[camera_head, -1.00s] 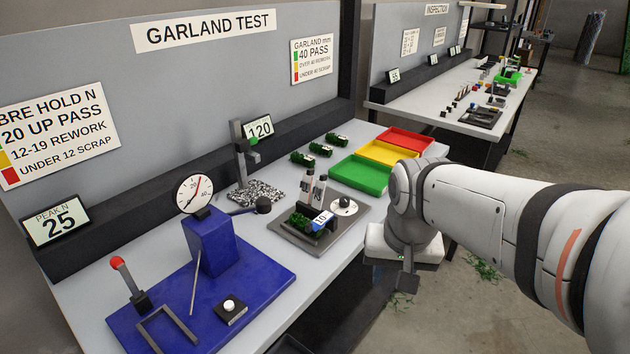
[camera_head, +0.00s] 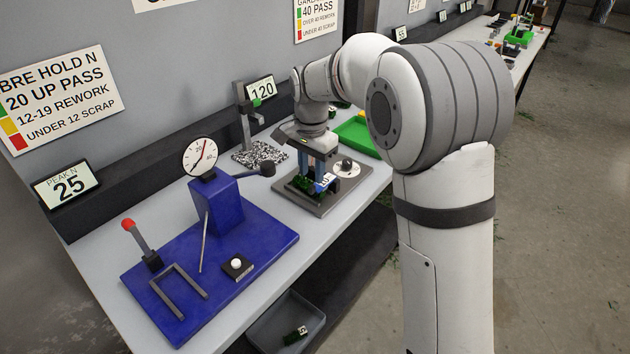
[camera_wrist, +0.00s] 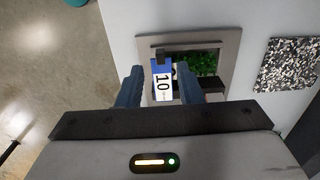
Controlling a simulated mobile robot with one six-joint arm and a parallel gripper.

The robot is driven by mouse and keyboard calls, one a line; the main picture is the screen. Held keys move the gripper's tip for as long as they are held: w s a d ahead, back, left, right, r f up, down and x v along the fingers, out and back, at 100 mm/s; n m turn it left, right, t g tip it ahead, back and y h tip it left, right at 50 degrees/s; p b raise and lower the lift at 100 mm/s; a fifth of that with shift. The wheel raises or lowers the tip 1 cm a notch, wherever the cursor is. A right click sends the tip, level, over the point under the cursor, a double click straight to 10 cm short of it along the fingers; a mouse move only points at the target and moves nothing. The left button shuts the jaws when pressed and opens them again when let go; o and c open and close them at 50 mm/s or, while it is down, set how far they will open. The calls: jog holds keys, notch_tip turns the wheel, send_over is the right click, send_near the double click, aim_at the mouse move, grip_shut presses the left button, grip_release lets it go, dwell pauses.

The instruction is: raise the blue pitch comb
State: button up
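The blue pitch comb (camera_wrist: 161,94), with a white label reading 10, sits on the grey fixture plate (camera_wrist: 229,45) in the wrist view. It also shows in the head view (camera_head: 327,182), partly covered by my fingers. My gripper (camera_wrist: 160,76) points down over it, with one finger on each side and narrow gaps visible between comb and fingers. In the head view my gripper (camera_head: 317,170) is low over the plate. Green garland bristles (camera_wrist: 200,63) lie beside the comb. The comb's lower part is hidden.
A white disc with a dark knob (camera_head: 346,167) is on the plate's right. A speckled block (camera_head: 262,155) and an upright post (camera_head: 243,115) stand behind left. The blue gauge stand (camera_head: 217,205) is left. A green tray (camera_head: 356,132) is partly hidden behind my arm.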

aim_at(312, 187)
jog(key=shift+f, duration=2.2)
jog(key=shift+c, duration=0.4)
grip_shut()
